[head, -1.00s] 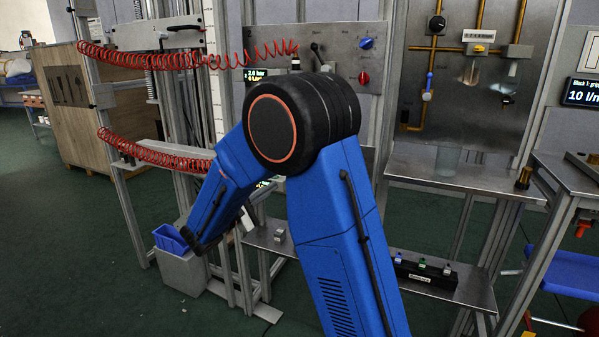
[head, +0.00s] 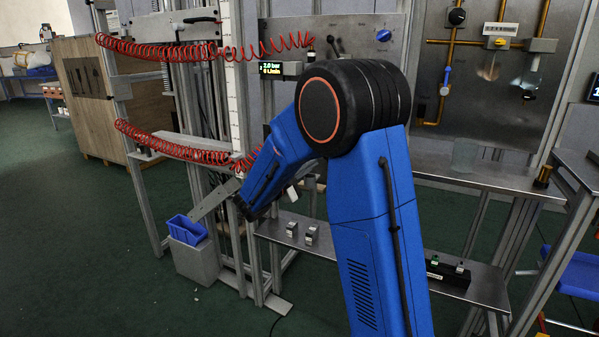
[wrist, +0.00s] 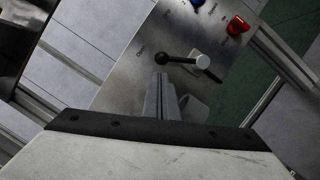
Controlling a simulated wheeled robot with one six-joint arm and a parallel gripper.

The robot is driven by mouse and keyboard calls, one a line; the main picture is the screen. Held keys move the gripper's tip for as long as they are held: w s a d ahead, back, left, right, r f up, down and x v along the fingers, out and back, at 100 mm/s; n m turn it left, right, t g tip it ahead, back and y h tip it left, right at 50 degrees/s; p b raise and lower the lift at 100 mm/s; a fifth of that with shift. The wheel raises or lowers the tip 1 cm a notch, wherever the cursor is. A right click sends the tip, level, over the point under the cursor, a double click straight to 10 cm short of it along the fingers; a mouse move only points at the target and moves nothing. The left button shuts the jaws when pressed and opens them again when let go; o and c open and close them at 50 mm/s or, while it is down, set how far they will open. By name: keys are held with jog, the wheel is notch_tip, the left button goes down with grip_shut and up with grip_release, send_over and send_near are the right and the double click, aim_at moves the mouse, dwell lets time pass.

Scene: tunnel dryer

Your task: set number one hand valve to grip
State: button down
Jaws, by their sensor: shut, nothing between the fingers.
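In the wrist view a hand valve (wrist: 182,60) sits on a grey metal panel (wrist: 136,72). Its lever has a black ball at the left end and a pale cylinder at the right. In the head view small dark levers (head: 334,44) show on the panel (head: 353,30); my arm hides my gripper there.
A red knob (wrist: 237,25) and a blue knob (wrist: 197,2) are on the panel. A red coiled hose (head: 180,47) runs left of it. A small display (head: 281,69) is below the levers. A shelf (head: 287,226) and blue bin (head: 187,229) stand lower. Green floor is open at left.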

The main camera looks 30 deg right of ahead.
jog(key=shift+s+d+r, duration=0.15)
jog(key=shift+d, duration=0.2)
jog(key=shift+s+d+r, duration=0.15)
jog(key=shift+d, duration=0.2)
